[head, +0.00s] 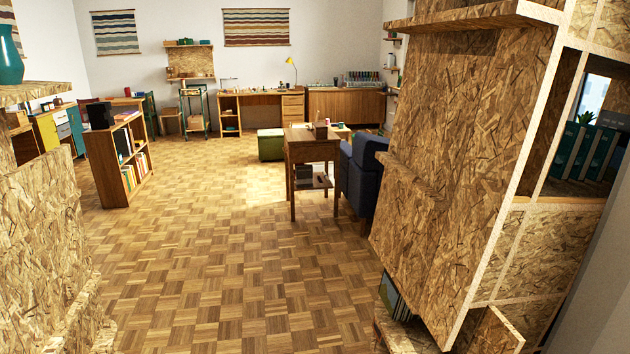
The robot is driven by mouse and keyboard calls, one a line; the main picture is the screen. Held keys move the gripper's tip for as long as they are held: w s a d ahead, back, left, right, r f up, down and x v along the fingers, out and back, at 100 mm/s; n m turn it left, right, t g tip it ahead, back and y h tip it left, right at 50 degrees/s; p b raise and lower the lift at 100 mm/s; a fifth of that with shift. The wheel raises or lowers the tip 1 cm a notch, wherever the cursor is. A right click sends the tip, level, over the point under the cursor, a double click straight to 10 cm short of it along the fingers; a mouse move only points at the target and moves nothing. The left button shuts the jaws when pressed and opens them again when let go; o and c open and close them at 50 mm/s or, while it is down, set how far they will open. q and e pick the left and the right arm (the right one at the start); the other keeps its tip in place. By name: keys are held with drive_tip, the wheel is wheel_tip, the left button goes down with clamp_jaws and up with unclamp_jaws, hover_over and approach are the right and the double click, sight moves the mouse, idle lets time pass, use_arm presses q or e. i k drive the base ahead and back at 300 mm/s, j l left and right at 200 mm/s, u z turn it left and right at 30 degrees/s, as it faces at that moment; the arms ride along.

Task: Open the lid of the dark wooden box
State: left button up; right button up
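I cannot pick out a dark wooden box with certainty. A small brown box-like object (320,130) stands on top of the wooden side table (312,150) in the middle distance; it is too small to tell whether it has a lid. A small dark object (303,172) sits on that table's lower shelf. Neither of my grippers is in view.
OSB shelving stands close on the right (460,150) and left (40,230). Open parquet floor (220,270) lies between them. A blue armchair (362,175) adjoins the side table, with a green ottoman (270,146) behind. A low bookcase (122,160) stands left; desks line the back.

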sight(319, 128)
drive_tip(key=i+j+u, duration=0.15)
drive_tip(key=i, duration=0.45)
drive_tip(key=i+j+u, duration=0.2)
drive_tip(key=i, duration=0.4)
drive_tip(key=i+j+u, duration=0.15)
drive_tip(key=i, duration=0.45)
drive_tip(key=i+z, duration=0.2)
drive_tip(key=i, duration=0.55)
drive_tip(key=i+z, duration=0.2)
drive_tip(key=i, duration=0.5)
drive_tip(key=i+j+z, duration=0.2)
drive_tip(key=i, duration=0.55)
drive_tip(key=i+l, duration=0.1)
drive_tip(key=i, duration=0.3)
drive_tip(key=i+l+z, duration=0.1)
drive_tip(key=i, duration=0.25)
drive_tip(key=i+j+z, duration=0.25)
drive_tip(key=z, duration=0.15)
drive_tip(key=i+j+z, duration=0.2)
drive_tip(key=j+z, duration=0.2)
